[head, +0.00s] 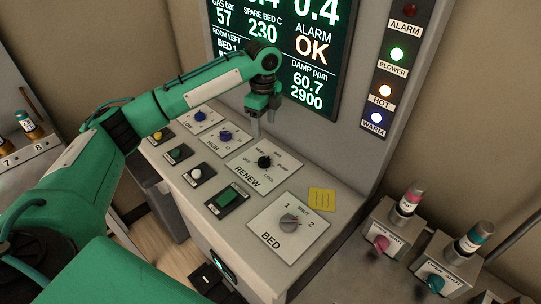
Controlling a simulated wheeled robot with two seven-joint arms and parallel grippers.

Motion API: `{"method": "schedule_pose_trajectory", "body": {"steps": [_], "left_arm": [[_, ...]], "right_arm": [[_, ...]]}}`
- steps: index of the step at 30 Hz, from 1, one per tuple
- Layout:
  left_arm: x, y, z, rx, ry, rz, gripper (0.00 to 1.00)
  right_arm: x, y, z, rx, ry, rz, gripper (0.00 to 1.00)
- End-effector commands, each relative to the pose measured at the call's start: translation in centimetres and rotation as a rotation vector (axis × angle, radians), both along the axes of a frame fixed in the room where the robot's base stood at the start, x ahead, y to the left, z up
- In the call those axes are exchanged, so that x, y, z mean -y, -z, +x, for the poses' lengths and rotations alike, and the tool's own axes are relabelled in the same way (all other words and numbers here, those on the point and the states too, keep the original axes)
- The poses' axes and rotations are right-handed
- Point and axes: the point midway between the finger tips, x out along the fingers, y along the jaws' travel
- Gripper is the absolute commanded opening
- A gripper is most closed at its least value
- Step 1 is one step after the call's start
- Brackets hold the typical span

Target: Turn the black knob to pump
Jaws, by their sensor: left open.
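The black knob (264,162) sits on a pale plate marked RENEW (248,178) on the sloping grey console. Small position words are printed around it, too small to read surely, and I cannot tell which one its pointer faces. My left gripper (263,127) points down above and just behind the knob, with its two fingers apart and empty. It does not appear to touch the knob. My right gripper is not in view.
A grey knob (289,222) on the BED plate and a yellow note (322,199) lie nearer right. Two blue knobs (225,135) (199,116) and several push buttons are left. A lit screen (313,70) stands behind. Small valves (381,243) stand at right.

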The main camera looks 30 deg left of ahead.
Motion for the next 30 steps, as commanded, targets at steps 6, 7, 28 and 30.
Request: {"method": "schedule_pose_trajectory", "body": {"steps": [6, 7, 28, 30], "left_arm": [[-0.1, 2.1, -0.1, -0.004, 0.000, 0.001, 0.59], [-0.1, 2.7, -0.1, -0.004, 0.000, 0.001, 0.59], [0.0, 13.6, -0.1, 0.000, 0.001, 0.001, 0.59], [0.0, 13.7, -0.1, 0.000, 0.001, 0.001, 0.59]], "right_arm": [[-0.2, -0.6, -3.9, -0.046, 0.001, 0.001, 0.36], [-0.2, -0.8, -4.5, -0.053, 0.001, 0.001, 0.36], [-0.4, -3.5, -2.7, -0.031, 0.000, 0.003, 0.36], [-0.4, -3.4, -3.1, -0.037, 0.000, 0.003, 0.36]]}}
